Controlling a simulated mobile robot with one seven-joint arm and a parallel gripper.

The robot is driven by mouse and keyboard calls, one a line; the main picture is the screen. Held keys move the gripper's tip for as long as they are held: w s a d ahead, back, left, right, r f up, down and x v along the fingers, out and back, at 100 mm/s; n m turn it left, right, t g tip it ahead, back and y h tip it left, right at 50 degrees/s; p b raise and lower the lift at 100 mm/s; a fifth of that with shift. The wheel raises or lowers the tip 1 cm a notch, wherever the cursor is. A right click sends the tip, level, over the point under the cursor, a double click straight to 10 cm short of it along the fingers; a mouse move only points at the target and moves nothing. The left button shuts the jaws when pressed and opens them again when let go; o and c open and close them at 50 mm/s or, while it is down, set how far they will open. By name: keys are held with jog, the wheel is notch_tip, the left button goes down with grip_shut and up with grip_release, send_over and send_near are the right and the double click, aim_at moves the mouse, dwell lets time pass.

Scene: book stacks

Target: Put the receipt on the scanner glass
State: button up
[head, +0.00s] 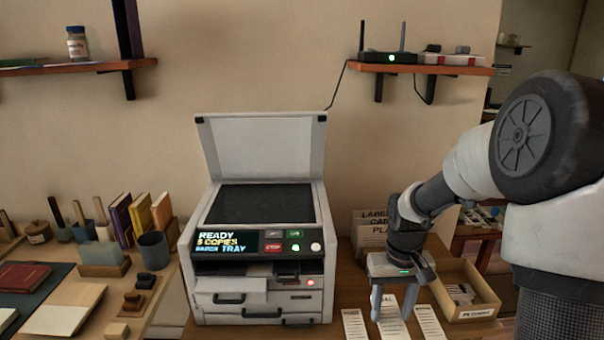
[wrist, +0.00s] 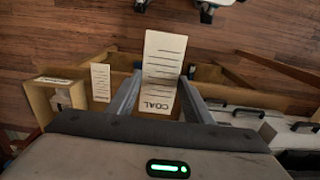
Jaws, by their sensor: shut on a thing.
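A white printed slip headed "COAL" (wrist: 164,65), apparently the receipt, is between my gripper's two fingers (wrist: 161,88) in the wrist view. It looks larger and nearer than the other slip there. In the head view, my gripper (head: 392,316) points down over the table right of the scanner, shut on this slip (head: 389,302). The scanner (head: 188,262) stands in the middle with its lid (head: 265,145) raised. Its dark glass (head: 265,197) is bare. Its display reads "READY" and "5 COPIES".
Other printed slips lie left (head: 354,325) and right (head: 430,324) of my gripper. An open cardboard box (head: 480,312) stands at the right. A labelled file holder (head: 370,224) is behind my gripper. Stamps, books and a cup (head: 153,250) fill the left. A shelf (head: 420,69) with a router hangs above.

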jog(key=s+a+r+p, duration=0.1)
jog(key=a+r+p, duration=0.2)
jog(key=r+p, duration=0.3)
jog(key=s+a+r+p, duration=0.1)
jog(key=a+r+p, duration=0.1)
jog(key=r+p, duration=0.5)
jog(key=p, duration=0.3)
jog(key=shift+a, duration=0.4)
jog(key=shift+s+f, duration=0.1)
